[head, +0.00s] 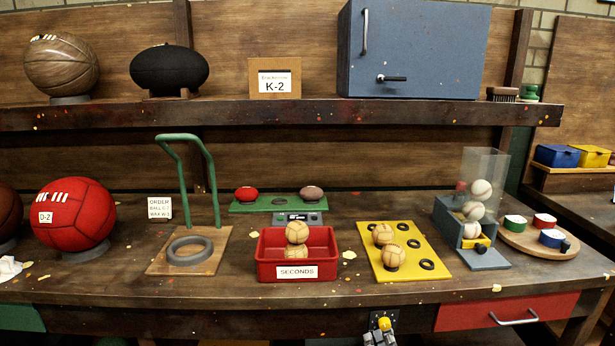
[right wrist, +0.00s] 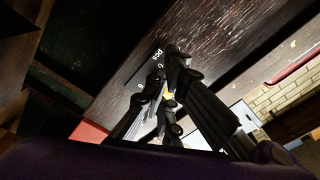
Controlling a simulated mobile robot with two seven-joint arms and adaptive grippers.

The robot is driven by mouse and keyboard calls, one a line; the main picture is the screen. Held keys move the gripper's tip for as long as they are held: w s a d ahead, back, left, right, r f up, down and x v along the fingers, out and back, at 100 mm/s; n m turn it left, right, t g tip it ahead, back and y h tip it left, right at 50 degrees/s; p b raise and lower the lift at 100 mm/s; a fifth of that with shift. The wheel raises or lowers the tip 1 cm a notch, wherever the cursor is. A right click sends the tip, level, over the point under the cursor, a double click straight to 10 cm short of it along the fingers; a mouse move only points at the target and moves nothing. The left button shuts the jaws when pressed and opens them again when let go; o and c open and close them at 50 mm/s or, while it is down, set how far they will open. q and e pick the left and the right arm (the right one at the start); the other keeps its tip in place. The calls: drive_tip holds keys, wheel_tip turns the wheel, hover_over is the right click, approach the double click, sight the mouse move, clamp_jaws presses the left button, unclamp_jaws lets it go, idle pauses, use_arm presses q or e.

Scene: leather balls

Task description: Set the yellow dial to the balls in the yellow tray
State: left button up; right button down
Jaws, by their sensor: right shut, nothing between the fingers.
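The yellow tray (head: 440,272) lies on the bench right of centre, with two tan balls (head: 382,233) (head: 393,256) on it and several bare black rings. The yellow dial (head: 384,323) sits on a dark plate on the bench's front edge, below the tray. My right gripper (head: 380,338) is at the dial, coming from below, and is shut with nothing held. In the right wrist view the dark fingers (right wrist: 165,95) are in front of the dial plate (right wrist: 140,88), with a little yellow between them. The dial's setting cannot be read. My left gripper is not in view.
A red SECONDS tray (head: 263,270) with two tan balls stands left of the yellow tray. A clear dispenser (head: 484,200) with pale balls is to the right. A red drawer (head: 508,311) with a handle is in the bench front right of the dial.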

drive_tip(key=shift+d, duration=0.25)
drive_tip(key=shift+a+f, duration=0.25)
drive_tip(key=shift+f, duration=0.05)
drive_tip(key=shift+s, duration=0.6)
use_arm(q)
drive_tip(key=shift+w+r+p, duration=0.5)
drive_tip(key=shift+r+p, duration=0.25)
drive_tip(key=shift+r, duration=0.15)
use_arm(e)
drive_tip(key=shift+s, duration=2.35)
